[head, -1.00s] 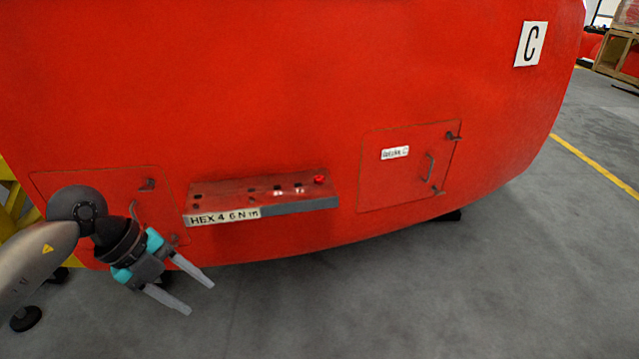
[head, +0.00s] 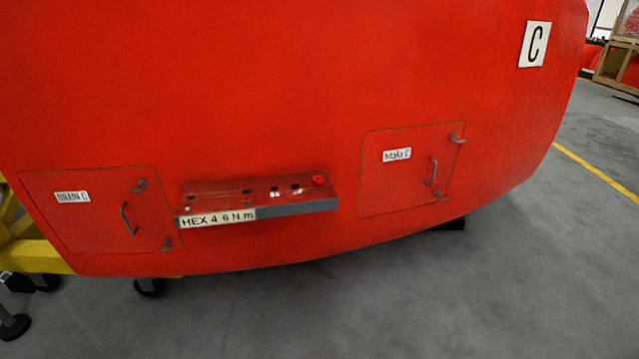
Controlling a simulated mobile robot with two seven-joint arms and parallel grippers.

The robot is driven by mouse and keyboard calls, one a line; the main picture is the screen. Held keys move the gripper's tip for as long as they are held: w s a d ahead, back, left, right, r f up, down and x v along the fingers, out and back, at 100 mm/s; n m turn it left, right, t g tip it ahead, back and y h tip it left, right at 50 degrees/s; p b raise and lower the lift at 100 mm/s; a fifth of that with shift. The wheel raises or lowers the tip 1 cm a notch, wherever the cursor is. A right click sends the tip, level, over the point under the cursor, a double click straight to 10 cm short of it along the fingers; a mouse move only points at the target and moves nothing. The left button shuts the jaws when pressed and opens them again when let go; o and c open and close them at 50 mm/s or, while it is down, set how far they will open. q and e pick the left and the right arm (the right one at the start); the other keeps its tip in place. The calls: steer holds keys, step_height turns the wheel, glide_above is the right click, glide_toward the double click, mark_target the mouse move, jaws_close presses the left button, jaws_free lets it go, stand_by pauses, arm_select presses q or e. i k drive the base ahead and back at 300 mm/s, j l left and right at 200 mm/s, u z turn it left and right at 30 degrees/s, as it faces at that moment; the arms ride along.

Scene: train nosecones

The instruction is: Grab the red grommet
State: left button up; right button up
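The red grommet (head: 318,180) is a small round piece on the right end of the top of a narrow shelf (head: 290,210). The shelf sticks out from the red nosecone (head: 270,80) and carries a label reading "HEX 4 6 N m". Several small dark holes and light spots lie along the shelf top to the left of the grommet. Neither of my grippers is in the head view.
A hatch (head: 85,225) marked "DRAIN C" with a handle is left of the shelf, and another labelled hatch (head: 400,185) is right of it. A yellow stand (head: 35,257) is at lower left. Grey floor (head: 350,310) in front is clear.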

mark_target(317, 181)
steer(key=i+l+u, duration=0.15)
steer(key=i+l, duration=0.95)
steer(key=i, duration=0.1)
